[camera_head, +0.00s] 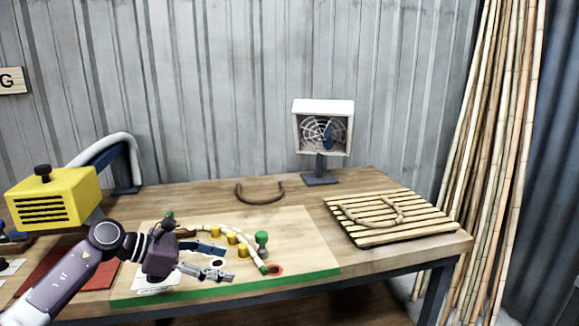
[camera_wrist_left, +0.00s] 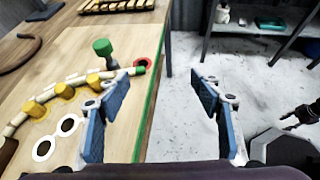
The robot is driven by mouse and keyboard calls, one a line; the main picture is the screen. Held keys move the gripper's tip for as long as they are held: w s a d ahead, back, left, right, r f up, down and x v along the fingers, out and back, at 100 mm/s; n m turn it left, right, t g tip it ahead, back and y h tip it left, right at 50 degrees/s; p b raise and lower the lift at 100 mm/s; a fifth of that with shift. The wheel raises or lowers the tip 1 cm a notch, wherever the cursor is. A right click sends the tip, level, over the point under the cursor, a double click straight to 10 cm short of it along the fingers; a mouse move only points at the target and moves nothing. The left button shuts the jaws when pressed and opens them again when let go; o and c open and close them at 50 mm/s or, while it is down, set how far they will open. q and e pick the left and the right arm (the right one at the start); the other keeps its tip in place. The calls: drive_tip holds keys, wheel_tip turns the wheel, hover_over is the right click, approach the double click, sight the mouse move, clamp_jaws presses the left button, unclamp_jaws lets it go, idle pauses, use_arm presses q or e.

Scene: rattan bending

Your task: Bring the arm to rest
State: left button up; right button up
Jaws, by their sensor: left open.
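My left gripper (camera_head: 222,262) is open and empty, above the front part of the bending board (camera_head: 295,248). In the left wrist view its two blue-padded fingers (camera_wrist_left: 163,95) stand wide apart with only the board edge and floor between them. A pale rattan rod (camera_head: 247,243) curves along several yellow pegs (camera_head: 231,238) on the board. Its green tip lies beside a red ring (camera_head: 276,269). A green-topped peg (camera_head: 261,238) stands close to the rod. A dark, prong-ended shape (camera_wrist_left: 300,116) at the right of the wrist view may be my right gripper; its jaws are unclear.
A slatted rack (camera_head: 435,228) with a curved piece (camera_head: 375,217) stands at the right of the table. A brown bent piece (camera_head: 260,198) lies at the back, near a fan (camera_head: 322,133). A yellow box (camera_head: 55,198) is at the left. Tall poles (camera_head: 490,160) lean at the right.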

use_arm(q)
drive_tip(key=s+d+r+n+t+h, duration=0.1)
drive_tip(key=d+r+n+t+h, duration=0.3)
drive_tip(key=d+n+t, duration=0.8)
drive_tip(key=s+a+f+n+g+y, duration=0.3)
drive_tip(key=s+a+f+n+y, duration=0.6)
drive_tip(key=n, duration=0.6)
drive_tip(key=s+a+f+n+g+y, duration=0.2)
drive_tip(key=s+a+f+n+y, duration=0.5)
drive_tip(key=f+n, duration=0.55)
drive_tip(key=s+f+n+g+h, duration=0.1)
drive_tip(key=s+f+n+g, duration=0.3)
drive_tip(key=s, duration=0.8)
drive_tip(key=s+f+n+g, duration=0.3)
drive_tip(key=s+n+g, duration=0.15)
drive_tip(key=s, duration=0.75)
wheel_tip(320, 180, down, 28)
drive_tip(key=s+g, duration=0.2)
drive_tip(key=s, duration=0.1)
drive_tip(key=s+a+f, duration=0.2)
drive_tip(key=s+f, duration=1.3)
drive_tip(key=s, duration=0.1)
drive_tip(key=shift+a+m+g, duration=0.3)
drive_tip(key=shift+m+g, duration=0.05)
drive_tip(key=shift+m, duration=0.05)
